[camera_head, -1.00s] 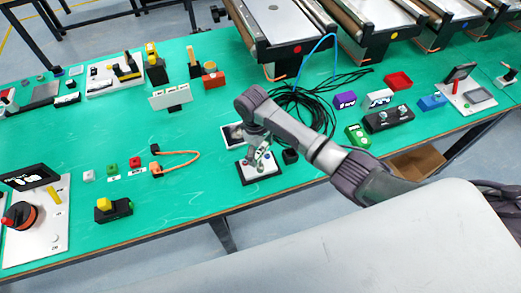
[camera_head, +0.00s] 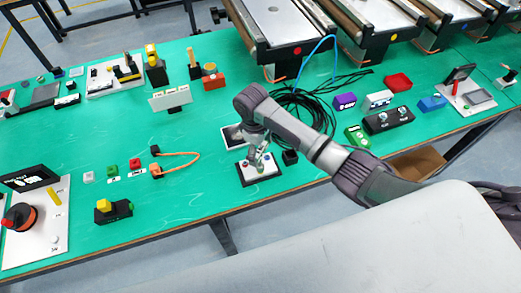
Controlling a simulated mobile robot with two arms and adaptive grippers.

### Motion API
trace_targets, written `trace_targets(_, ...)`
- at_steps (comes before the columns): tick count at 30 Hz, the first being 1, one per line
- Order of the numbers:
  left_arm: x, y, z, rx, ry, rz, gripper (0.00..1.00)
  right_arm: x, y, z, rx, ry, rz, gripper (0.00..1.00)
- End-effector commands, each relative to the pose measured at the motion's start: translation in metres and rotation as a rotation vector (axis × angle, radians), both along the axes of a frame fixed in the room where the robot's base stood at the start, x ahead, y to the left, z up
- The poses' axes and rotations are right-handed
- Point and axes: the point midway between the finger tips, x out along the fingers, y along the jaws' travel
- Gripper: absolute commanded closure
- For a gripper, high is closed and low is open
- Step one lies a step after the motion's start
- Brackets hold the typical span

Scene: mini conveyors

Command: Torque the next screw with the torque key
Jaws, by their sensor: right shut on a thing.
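My right gripper (camera_head: 259,163) points down close over a small white plate on a black base (camera_head: 246,176), near the front edge of the green table. Small coloured spots that look like screw heads show on the plate; which one lies under the gripper cannot be told. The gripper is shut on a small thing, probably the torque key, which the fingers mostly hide. Whether its tip touches a screw is too small to tell. My left gripper is not in view.
A small black block (camera_head: 290,157) stands just right of the plate. A coil of black cable (camera_head: 316,106) lies behind my right arm. An orange cable (camera_head: 184,167) and a yellow-black box (camera_head: 113,211) lie to the left. Conveyors (camera_head: 280,30) stand at the back.

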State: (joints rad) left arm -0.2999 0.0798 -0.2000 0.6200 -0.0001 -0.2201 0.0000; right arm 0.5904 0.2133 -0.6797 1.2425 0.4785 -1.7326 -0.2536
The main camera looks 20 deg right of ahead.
Motion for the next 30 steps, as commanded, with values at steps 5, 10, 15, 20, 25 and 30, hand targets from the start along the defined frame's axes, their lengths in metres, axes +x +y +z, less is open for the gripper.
trace_targets(5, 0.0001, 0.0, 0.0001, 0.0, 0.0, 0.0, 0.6, 0.0014, -0.0016, 0.001, -0.004, -0.003, 0.364, 0.69)
trace_targets(10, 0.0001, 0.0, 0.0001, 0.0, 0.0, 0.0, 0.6, 0.0017, -0.0013, 0.0012, -0.003, -0.003, 0.711, 0.69)
trace_targets(15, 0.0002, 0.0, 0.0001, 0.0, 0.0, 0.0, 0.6, 0.0018, -0.0018, 0.0009, -0.004, -0.001, 1.052, 0.69)
trace_targets(20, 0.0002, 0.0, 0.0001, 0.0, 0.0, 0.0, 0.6, 0.0022, -0.0019, 0.0009, -0.004, -0.002, 1.37, 0.69)
trace_targets(25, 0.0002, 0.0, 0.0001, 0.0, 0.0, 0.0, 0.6, 0.0026, -0.0012, 0.001, -0.002, -0.002, 1.675, 0.69)
trace_targets(30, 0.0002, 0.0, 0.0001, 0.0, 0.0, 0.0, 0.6, 0.0022, -0.0005, 0.0005, 0.001, 0.0, 1.814, 0.69)
